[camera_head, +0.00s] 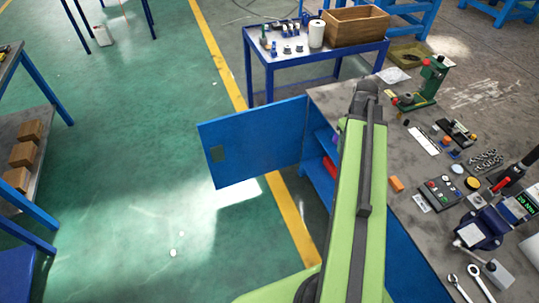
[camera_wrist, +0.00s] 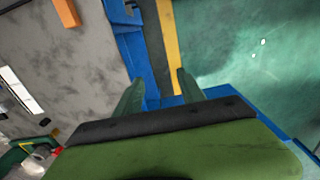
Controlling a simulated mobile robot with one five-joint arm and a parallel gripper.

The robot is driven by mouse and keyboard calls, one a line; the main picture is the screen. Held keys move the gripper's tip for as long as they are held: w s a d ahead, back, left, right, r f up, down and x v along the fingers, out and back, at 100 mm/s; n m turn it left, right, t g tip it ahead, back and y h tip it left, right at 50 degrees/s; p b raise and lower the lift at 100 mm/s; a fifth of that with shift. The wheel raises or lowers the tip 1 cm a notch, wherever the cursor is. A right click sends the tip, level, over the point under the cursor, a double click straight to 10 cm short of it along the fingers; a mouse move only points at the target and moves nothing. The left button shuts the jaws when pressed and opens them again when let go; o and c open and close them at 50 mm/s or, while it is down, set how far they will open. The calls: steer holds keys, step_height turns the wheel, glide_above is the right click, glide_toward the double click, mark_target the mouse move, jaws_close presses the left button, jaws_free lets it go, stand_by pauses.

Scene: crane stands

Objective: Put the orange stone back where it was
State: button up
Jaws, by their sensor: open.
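The orange stone (camera_head: 396,184) is a small rectangular block lying on the grey worktop (camera_head: 408,212), close to its left edge and right of my arm. In the wrist view, the orange stone (camera_wrist: 68,12) shows at the upper left on the worktop, away from the fingers. My gripper (camera_wrist: 160,85) is open, with nothing between its two green fingers. The fingers show against the blue bench frame and the yellow floor line. In the head view my arm hides the gripper and part of the bench edge.
A blue cabinet door (camera_head: 252,142) stands open left of the bench, with a red item (camera_head: 330,168) on a shelf inside. A button box (camera_head: 443,192), a green press (camera_head: 425,85) and several tools crowd the worktop. A second table holds a wooden crate (camera_head: 356,27).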

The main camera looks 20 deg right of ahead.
steer(key=w+a, duration=0.3)
steer(key=a, duration=1.4)
steer(key=w+a, duration=0.3)
steer(key=a, duration=1.4)
steer(key=shift+w+a, duration=0.25)
steer(key=shift+w, duration=0.15)
